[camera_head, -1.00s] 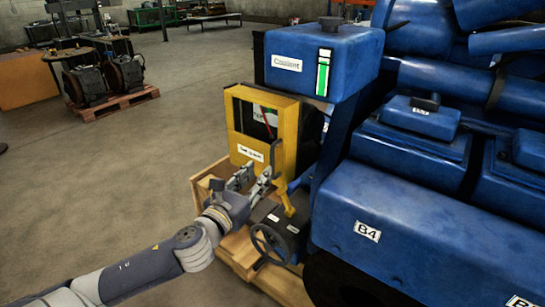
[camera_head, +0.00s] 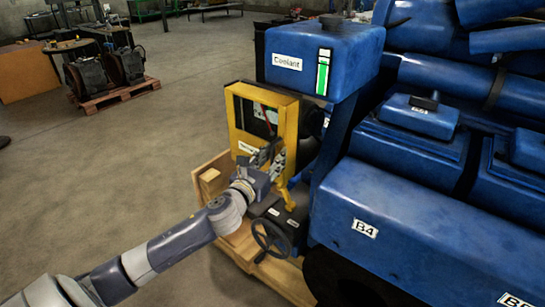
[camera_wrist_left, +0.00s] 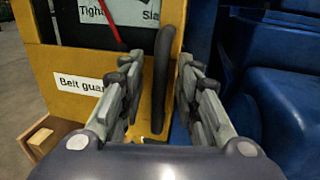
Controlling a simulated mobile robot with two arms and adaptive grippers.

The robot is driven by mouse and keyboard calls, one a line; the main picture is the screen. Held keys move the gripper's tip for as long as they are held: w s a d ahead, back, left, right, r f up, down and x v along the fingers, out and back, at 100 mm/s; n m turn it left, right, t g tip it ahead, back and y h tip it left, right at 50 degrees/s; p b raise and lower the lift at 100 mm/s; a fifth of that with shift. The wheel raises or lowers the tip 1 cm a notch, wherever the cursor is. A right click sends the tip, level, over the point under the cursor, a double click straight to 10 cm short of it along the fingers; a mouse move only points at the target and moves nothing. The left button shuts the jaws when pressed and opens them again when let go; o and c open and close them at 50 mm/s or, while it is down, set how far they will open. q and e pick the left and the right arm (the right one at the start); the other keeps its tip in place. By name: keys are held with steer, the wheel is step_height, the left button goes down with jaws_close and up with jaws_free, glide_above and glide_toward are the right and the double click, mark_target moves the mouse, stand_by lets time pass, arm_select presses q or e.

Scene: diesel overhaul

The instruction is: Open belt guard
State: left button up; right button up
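The yellow belt guard (camera_head: 240,122) stands at the front end of the blue engine and looks closed. Its "Belt guard" label (camera_wrist_left: 80,85) and black vertical handle (camera_wrist_left: 160,85) show in the left wrist view. My left gripper (camera_head: 271,157) is at the lower right part of the guard. In the left wrist view its fingers (camera_wrist_left: 160,68) are open, one on each side of the handle, with visible gaps. In the head view the gripper hides the handle and part of the label. My right gripper is not in view.
A tension gauge (camera_wrist_left: 125,12) with a red needle shows through the guard's window. The blue coolant tank (camera_head: 310,55) is above, and the blue engine (camera_head: 420,235) fills the right. A black handwheel (camera_head: 272,240) is below the gripper.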

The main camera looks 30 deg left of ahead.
arm_select(q)
steer(key=shift+c, duration=0.6)
jaws_close()
steer(key=shift+s+a, duration=0.15)
